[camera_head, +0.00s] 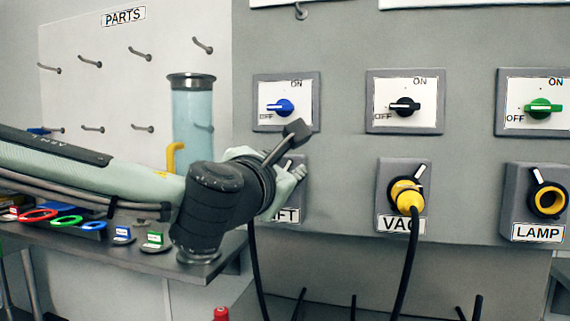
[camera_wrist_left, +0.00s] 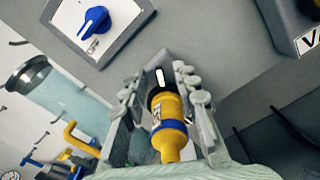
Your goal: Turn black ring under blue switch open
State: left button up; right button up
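The blue switch (camera_head: 284,107) is on a white plate on the wall panel, its white pointer toward OFF; it also shows in the left wrist view (camera_wrist_left: 94,21). Below it is a grey socket box, mostly hidden by my left gripper (camera_head: 292,176) in the head view. In the left wrist view, the black ring (camera_wrist_left: 156,92) with a white mark surrounds a yellow plug (camera_wrist_left: 170,128) with a blue band. My left gripper (camera_wrist_left: 162,106) is open, with one finger on each side of the ring and plug. Contact cannot be told. My right gripper is out of view.
The VAC socket (camera_head: 403,195) with a yellow plug and the LAMP socket (camera_head: 540,202) are to the right. A clear cylinder (camera_head: 193,120) stands behind my left arm. A shelf (camera_head: 150,262) with coloured parts is at left. Cables hang below the sockets.

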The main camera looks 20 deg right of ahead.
pick_arm(q)
jog(key=shift+c, duration=0.4)
grip_shut()
